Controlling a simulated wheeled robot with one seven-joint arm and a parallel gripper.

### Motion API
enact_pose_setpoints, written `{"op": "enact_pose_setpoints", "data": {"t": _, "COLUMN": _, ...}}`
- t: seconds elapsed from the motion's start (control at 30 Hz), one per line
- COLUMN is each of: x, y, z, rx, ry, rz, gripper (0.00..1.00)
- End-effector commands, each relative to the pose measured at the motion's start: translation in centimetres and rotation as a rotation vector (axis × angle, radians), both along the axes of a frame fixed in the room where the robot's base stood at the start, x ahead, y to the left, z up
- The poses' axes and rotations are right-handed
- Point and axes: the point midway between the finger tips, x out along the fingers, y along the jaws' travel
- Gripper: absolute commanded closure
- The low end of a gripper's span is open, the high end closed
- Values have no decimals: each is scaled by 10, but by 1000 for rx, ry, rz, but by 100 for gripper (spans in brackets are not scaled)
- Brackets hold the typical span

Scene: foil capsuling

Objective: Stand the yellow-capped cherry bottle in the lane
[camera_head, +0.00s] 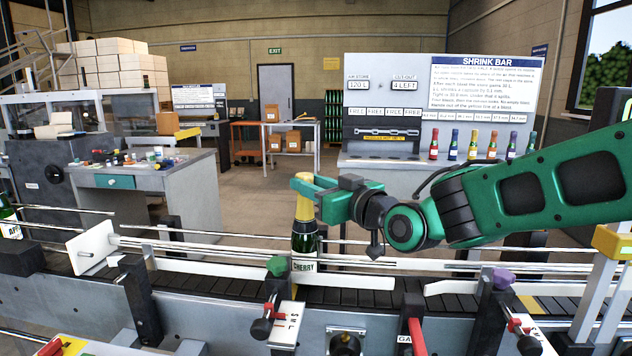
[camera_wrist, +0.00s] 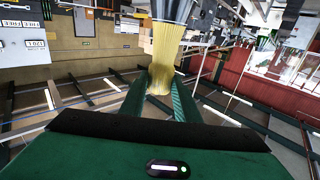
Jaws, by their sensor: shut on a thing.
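The cherry bottle (camera_head: 305,243) is dark green with a yellow foil cap (camera_head: 304,205) and a white label reading CHERRY. It stands upright over the dark conveyor lane (camera_head: 345,296), between the rails. I cannot tell whether its base touches the belt, as the front guide hides it. My gripper (camera_head: 306,187) comes in from the right and is shut on the yellow cap near the bottle's top. In the wrist view the yellow cap (camera_wrist: 168,50) sits between the two green fingers (camera_wrist: 160,92).
A white plate (camera_head: 92,248) crosses the lane at left. Metal rails (camera_head: 200,247) and white guides (camera_head: 350,279) line it. Clamps with green (camera_head: 278,266) and purple (camera_head: 503,279) knobs stand at the front. Another bottle (camera_head: 8,222) is at far left. Several bottles stand on the back counter.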

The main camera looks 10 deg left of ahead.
Motion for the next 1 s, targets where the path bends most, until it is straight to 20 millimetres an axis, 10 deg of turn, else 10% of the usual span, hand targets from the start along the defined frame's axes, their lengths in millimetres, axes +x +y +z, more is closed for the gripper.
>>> {"op": "enact_pose_setpoints", "data": {"t": 1.0, "x": 2, "y": -2, "z": -6, "rx": 2, "ry": -6, "rz": -5, "gripper": 100}}
